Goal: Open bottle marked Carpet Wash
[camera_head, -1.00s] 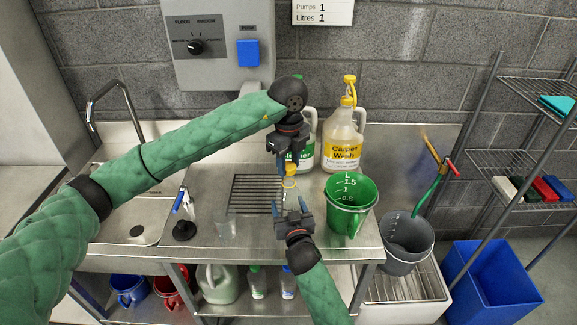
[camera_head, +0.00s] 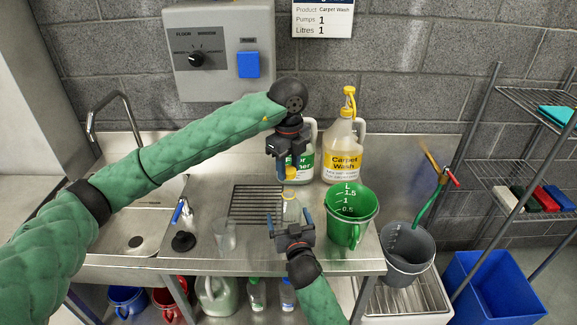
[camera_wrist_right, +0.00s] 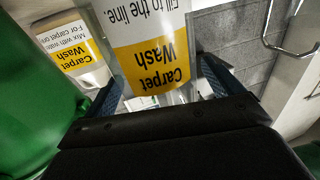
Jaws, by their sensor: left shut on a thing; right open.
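A small clear bottle (camera_head: 291,210) stands upright near the front of the steel counter. Its yellow label reads Carpet Wash in the right wrist view (camera_wrist_right: 158,60), upside down. My left gripper (camera_head: 291,167) comes from above and is shut on the bottle's yellow cap (camera_head: 291,174). I cannot tell whether the cap is apart from the neck. My right gripper (camera_head: 290,222) is open, with its fingers on either side of the bottle's lower part. A large Carpet Wash jug (camera_head: 343,152) with a yellow pump stands at the back.
A green measuring jug (camera_head: 350,208) stands close to the right of the bottle. A clear cup (camera_head: 225,236) is to the left, near the sink. Another white jug (camera_head: 302,158) is partly hidden behind my left gripper. A grey bucket (camera_head: 408,248) is at the right.

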